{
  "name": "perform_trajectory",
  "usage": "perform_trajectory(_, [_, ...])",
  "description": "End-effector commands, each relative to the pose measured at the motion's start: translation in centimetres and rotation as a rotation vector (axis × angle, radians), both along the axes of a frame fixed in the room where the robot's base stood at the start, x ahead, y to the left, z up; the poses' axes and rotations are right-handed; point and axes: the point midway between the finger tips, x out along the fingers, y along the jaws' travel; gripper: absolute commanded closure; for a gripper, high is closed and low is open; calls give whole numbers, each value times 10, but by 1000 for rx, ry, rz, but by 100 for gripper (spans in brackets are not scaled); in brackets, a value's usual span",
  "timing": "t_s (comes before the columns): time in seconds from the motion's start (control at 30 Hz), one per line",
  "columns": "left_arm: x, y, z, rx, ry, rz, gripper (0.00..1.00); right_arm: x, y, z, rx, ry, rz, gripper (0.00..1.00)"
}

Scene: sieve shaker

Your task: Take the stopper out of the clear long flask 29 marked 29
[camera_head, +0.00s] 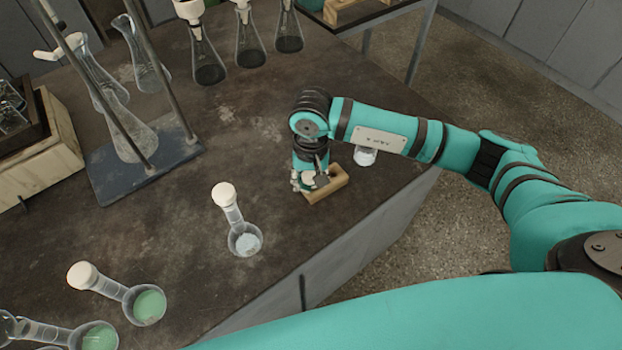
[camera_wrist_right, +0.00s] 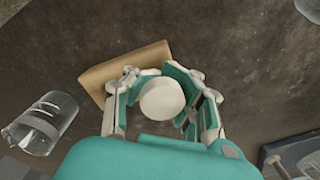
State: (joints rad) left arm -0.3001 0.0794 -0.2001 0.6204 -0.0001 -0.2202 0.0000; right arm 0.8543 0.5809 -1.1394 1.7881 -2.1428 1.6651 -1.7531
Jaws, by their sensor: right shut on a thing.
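My right gripper (camera_head: 308,181) is low over the bench near its front edge, beside a wooden block (camera_head: 338,184). In the right wrist view my right gripper (camera_wrist_right: 163,97) is shut around a round white stopper (camera_wrist_right: 162,99), seen from above. What lies beneath the stopper is hidden, so I cannot tell if it sits in a flask. A long-necked clear flask (camera_head: 245,240) with pale contents and a white stopper (camera_head: 223,194) stands to the left of the gripper. No number 29 is readable on any flask. My left gripper is not in view.
Long-necked flasks with green liquid (camera_head: 149,305) are at the lower left. A glass beaker (camera_wrist_right: 42,124) is near the gripper. A metal stand base (camera_head: 140,172) with conical flasks is at the left. Dark-filled conical flasks (camera_head: 250,50) line the back. The middle bench is clear.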

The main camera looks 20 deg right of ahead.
Motion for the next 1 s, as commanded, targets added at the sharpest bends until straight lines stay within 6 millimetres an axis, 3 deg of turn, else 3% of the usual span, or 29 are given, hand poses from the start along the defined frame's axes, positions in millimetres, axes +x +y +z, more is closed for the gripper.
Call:
perform_trajectory(0.07, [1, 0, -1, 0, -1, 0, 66, -5, -5, -11, -18, 19, -5, 100])
perform_trajectory(0.47, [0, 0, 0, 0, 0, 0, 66, -4, -5, -7, -16, 14, -4, 47])
perform_trajectory(0.83, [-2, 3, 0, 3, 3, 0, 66, -3, -3, -4, -11, 9, -2, 47])
perform_trajectory(1.0, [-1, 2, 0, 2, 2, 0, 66, -2, -3, 14, -10, 6, -1, 47])
